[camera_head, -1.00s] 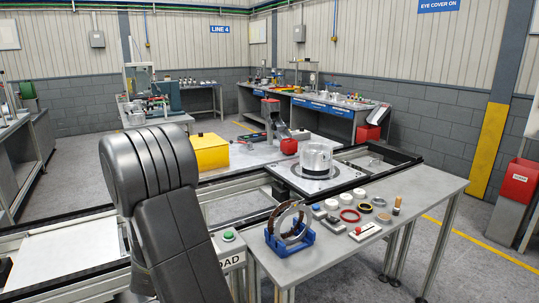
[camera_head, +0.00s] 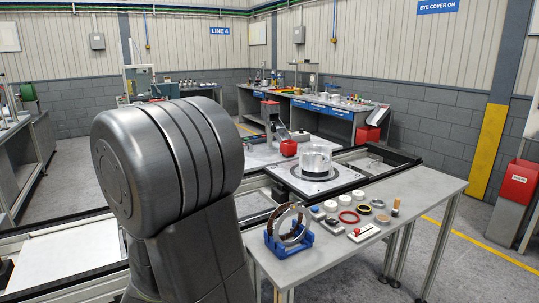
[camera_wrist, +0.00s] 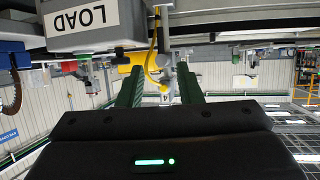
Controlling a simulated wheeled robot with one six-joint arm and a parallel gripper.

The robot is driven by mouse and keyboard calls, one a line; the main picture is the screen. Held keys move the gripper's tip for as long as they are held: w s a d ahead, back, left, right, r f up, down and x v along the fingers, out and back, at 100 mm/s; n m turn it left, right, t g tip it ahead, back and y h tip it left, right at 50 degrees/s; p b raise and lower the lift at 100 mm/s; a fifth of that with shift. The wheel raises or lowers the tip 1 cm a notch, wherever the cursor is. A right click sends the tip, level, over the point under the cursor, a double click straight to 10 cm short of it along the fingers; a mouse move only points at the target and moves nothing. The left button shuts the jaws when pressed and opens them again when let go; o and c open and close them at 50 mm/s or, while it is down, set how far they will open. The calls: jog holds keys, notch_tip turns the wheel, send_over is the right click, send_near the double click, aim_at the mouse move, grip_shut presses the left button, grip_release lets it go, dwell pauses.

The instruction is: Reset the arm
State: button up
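My gripper (camera_wrist: 160,80) shows in the wrist view as two dark green fingers held apart, with only background seen between them. It is open and looks empty. The wrist view is upside down, with the floor-side things at the top. In the head view my dark arm fills the left centre, and the gripper itself is hidden there. A box with a LOAD label (camera_wrist: 90,18) shows in the wrist view at the upper left, beyond the fingers.
A grey side table (camera_head: 357,255) holds a blue stand (camera_head: 290,247) with a ring and several small parts. A red bin (camera_head: 517,182) is at right.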

jog(key=x, duration=1.3)
jog(key=shift+w+f, duration=0.15)
jog(key=shift+f, duration=0.1)
jog(key=shift+a+f+m+b, duration=0.15)
jog(key=shift+m+b, duration=0.15)
jog(key=shift+b, duration=0.55)
jog(key=shift+s+m+g+y+b, duration=0.35)
jog(key=shift+m+g+y+b, duration=0.05)
jog(key=shift+b, duration=0.4)
jog(key=shift+a+r+m+b, duration=0.25)
jog(key=shift+m+b, duration=0.05)
jog(key=shift+b, duration=0.3)
jog(key=shift+r+y, duration=0.1)
jog(key=shift+y, duration=0.2)
jog(key=shift+s+d, duration=0.1)
